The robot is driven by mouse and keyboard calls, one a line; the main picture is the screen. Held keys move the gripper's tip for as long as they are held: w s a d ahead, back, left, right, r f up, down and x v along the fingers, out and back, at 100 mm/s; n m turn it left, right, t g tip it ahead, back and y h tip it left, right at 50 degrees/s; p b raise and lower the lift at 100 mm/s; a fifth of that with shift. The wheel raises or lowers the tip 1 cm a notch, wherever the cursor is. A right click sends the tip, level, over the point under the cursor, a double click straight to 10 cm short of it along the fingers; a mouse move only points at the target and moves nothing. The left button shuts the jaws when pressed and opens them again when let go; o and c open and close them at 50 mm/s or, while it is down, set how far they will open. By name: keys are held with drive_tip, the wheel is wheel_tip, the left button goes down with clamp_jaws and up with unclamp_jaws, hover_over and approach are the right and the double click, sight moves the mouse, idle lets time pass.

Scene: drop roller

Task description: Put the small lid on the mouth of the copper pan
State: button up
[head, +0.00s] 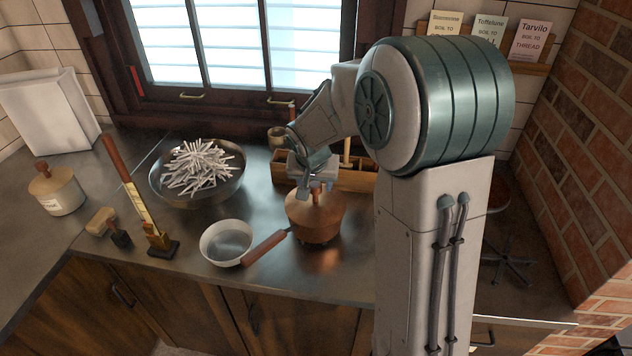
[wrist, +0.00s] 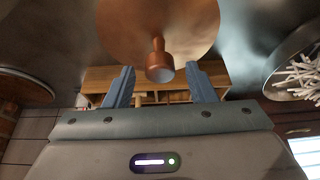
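The copper pan (head: 318,234) stands on the dark counter, and a brown handle (head: 265,248) reaches from its side toward the lower left. A round copper lid (head: 327,212) with a knob shows over the pan; whether it touches the rim I cannot tell. The lid also shows from above in the wrist view (wrist: 135,28), its knob (wrist: 160,62) pointing at my gripper. My gripper (wrist: 161,70) is open, its two blue-grey fingers apart on either side of the knob's end, with gaps visible. In the head view my gripper (head: 316,192) is right above the lid.
A white bowl-like pan (head: 226,259) is left of the copper pan, close to the handle. A large bowl (head: 160,188) of white sticks stands behind it. A wooden box (head: 360,180) is behind the copper pan. Brushes and a lidded jar (head: 57,194) stand at left.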

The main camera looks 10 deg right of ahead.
drive_tip(key=shift+s+r, duration=0.1)
drive_tip(key=shift+r, duration=0.35)
drive_tip(key=v, duration=1)
drive_tip(key=s+d+f+n+y, duration=0.1)
drive_tip(key=s+n, duration=0.3)
drive_tip(key=s, duration=1.8)
drive_tip(key=shift+s+d+f+g+y+b, duration=0.25)
drive_tip(key=shift+d+f+g+y+b, duration=0.05)
drive_tip(key=shift+d+f+g+b, duration=0.15)
